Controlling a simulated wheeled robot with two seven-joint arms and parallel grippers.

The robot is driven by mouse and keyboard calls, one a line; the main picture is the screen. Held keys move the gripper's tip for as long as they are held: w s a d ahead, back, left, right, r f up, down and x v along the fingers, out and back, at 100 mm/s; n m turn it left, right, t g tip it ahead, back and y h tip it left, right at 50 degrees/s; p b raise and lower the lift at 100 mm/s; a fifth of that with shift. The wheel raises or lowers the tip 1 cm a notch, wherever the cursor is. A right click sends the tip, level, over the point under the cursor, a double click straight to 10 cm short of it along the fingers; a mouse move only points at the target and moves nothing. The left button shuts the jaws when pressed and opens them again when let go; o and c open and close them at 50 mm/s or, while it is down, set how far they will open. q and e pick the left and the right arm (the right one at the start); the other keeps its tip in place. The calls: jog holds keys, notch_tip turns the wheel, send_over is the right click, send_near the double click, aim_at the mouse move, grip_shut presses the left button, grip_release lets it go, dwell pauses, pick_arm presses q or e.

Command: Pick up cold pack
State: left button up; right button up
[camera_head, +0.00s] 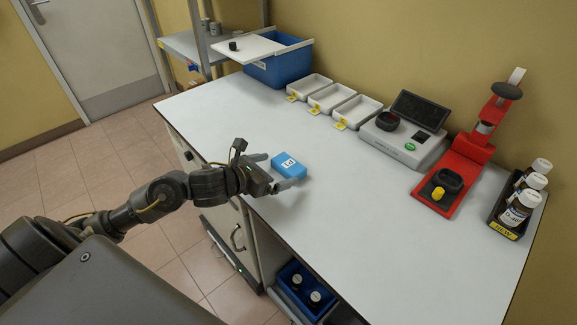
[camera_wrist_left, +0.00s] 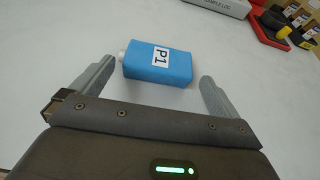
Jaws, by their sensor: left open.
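The cold pack (camera_head: 289,165) is a small blue block with a white label reading P1. It lies flat on the white counter near its left front edge. In the left wrist view the cold pack (camera_wrist_left: 158,64) lies just ahead of the fingertips, roughly between their lines, with a white cap at its left end. My left gripper (camera_head: 274,171) is open and low over the counter, with its fingers pointing at the pack. In the left wrist view my left gripper (camera_wrist_left: 155,82) has its fingers spread wide on either side, with nothing held. My right gripper is not in view.
A blue cooler box (camera_head: 279,66) with a white lid stands at the back left. Several white trays (camera_head: 328,97), a grey device (camera_head: 405,140), a red press (camera_head: 455,175) and a bottle rack (camera_head: 512,212) line the wall. The middle of the counter (camera_head: 370,220) is clear.

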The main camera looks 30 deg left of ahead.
aim_at(283, 167)
pick_arm(q)
jog(key=x, duration=0.4)
jog(key=shift+w+f+p, duration=0.1)
jog(key=shift+f+p, duration=0.15)
jog(key=shift+p, duration=0.15)
jog(key=shift+c, duration=0.3)
jog(key=c, duration=0.8)
jog(key=shift+r, duration=0.1)
jog(key=shift+r, duration=0.1)
